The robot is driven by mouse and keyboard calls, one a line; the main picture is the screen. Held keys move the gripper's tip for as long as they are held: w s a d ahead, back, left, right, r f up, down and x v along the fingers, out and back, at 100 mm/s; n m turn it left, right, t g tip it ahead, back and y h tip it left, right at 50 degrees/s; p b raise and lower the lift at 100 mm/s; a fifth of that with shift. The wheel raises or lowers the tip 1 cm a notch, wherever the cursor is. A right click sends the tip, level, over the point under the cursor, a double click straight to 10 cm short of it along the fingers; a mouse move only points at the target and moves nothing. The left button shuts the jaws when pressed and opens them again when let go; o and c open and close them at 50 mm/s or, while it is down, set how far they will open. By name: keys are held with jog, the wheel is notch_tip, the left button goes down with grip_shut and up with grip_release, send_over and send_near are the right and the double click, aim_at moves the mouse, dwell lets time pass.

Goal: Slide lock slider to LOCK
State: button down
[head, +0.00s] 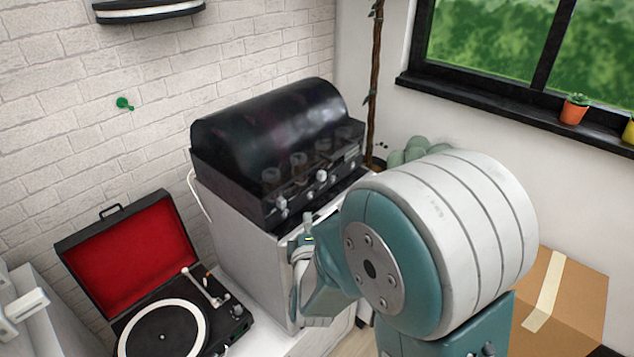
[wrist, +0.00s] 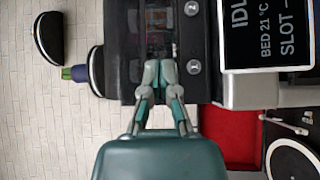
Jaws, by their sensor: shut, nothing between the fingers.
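A black machine (head: 270,145) with a rounded dark cover stands on a white cabinet, with pale knobs along its front. In the wrist view its dark front (wrist: 130,40) shows turned on its side, with round knobs (wrist: 194,67) along one edge. My gripper (wrist: 158,72) is shut and empty, its fingertips together in front of that dark face. I cannot tell whether they touch it. In the head view my gripper (head: 308,222) is by the machine's front, partly hidden by my arm. I cannot make out the lock slider or a LOCK mark; the fingers may cover it.
A display (wrist: 268,45) reads IDLE, BED 21 °C and SLOT. A red-lined turntable case (head: 135,255) stands at the left. A cardboard box (head: 565,300) is at the right, and potted plants (head: 574,108) are on the windowsill.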

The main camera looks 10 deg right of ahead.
send_near(325, 176)
jog(key=w+a, duration=0.4)
jog(key=shift+w+f, duration=0.1)
jog(key=shift+w, duration=0.1)
jog(key=shift+w+d, duration=1.2)
jog(key=shift+w, duration=0.05)
jog(key=shift+w+d, duration=0.25)
jog(key=shift+d, duration=0.1)
jog(key=shift+w+d, duration=0.45)
jog(key=shift+d, duration=0.2)
jog(key=shift+w+d, duration=0.45)
jog(key=shift+d, duration=0.2)
